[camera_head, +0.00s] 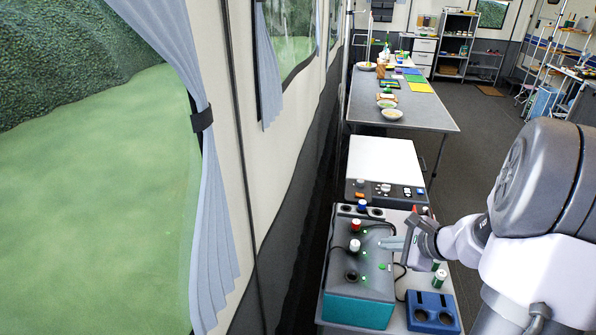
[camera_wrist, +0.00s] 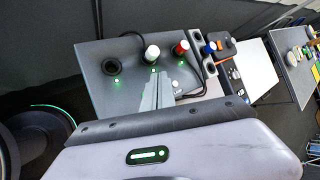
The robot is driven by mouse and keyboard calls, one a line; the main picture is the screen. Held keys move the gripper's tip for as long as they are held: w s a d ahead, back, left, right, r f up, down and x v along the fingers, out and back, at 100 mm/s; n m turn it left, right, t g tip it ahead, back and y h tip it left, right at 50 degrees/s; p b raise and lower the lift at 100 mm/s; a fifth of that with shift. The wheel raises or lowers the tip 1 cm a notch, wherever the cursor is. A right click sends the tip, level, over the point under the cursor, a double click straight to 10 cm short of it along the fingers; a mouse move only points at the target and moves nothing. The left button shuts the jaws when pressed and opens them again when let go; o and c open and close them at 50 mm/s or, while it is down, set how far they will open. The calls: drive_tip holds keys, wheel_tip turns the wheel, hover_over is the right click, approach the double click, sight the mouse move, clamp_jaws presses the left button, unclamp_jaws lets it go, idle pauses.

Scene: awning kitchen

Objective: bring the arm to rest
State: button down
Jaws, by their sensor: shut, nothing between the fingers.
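My gripper (camera_head: 397,243) is at the lower right of the head view, above the grey top of a teal-sided box (camera_head: 346,300). Its fingers are shut with nothing between them. In the wrist view the closed fingers (camera_wrist: 158,95) point over the box's grey top (camera_wrist: 97,72). A white-capped cylinder (camera_head: 354,246) and a red-capped cylinder (camera_head: 356,225) stand in the box's sockets, and a third socket (camera_head: 351,276) is empty. Green lights glow beside the sockets. My fingers appear apart from the cylinders; their height above the box is hard to tell.
A blue holder (camera_head: 432,312) with round holes and a green cylinder (camera_head: 439,278) are to the right of the box. A blue-capped cylinder (camera_head: 362,206) stands behind it. A white-topped unit (camera_head: 385,160) and a long grey table (camera_head: 425,112) lie beyond. The wall is close on the left.

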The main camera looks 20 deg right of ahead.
drive_tip(key=s+a+r+n+g+y, duration=0.15)
drive_tip(key=a+r+n, duration=0.45)
drive_tip(key=a, duration=0.6)
drive_tip(key=s+a+r+n+g+y, duration=0.1)
drive_tip(key=s+a+r+n, duration=0.3)
drive_tip(key=a, duration=0.7)
drive_tip(key=s+a+r+n+h, duration=0.2)
drive_tip(key=s+a+r+n, duration=0.2)
drive_tip(key=s+a+n, duration=0.3)
drive_tip(key=s+n, duration=0.3)
drive_tip(key=s, duration=0.1)
drive_tip(key=shift+s+g, duration=0.2)
drive_tip(key=shift+g, duration=0.15)
